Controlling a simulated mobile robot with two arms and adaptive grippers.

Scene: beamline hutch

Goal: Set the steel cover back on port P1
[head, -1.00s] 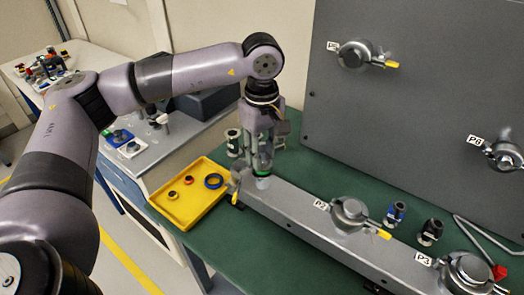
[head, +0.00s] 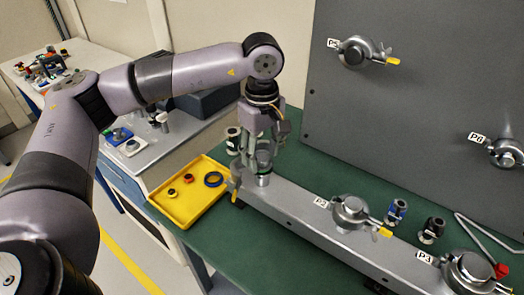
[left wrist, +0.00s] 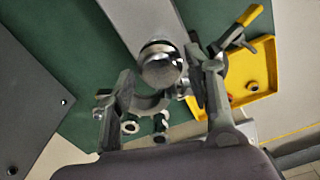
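The steel cover (left wrist: 161,70) is a shiny round cap seated on port P1, at the left end of the grey beam; it also shows in the head view (head: 263,180). My left gripper (head: 260,172) is just above it. In the left wrist view its fingers (left wrist: 162,95) stand wide apart on either side, with no visible contact. A hinged clamp hangs open around the port, one curved half (left wrist: 152,102) on one side and its yellow-handled lever (left wrist: 245,18) on the other. P1's label is not readable. My right gripper is out of view.
A yellow tray (head: 160,203) with a blue ring and small rings lies left of the port. Small fittings (head: 232,137) stand behind it. Clamped ports P2 (head: 350,210) and P3 (head: 468,270) follow along the beam. A grey panel (head: 420,75) rises behind.

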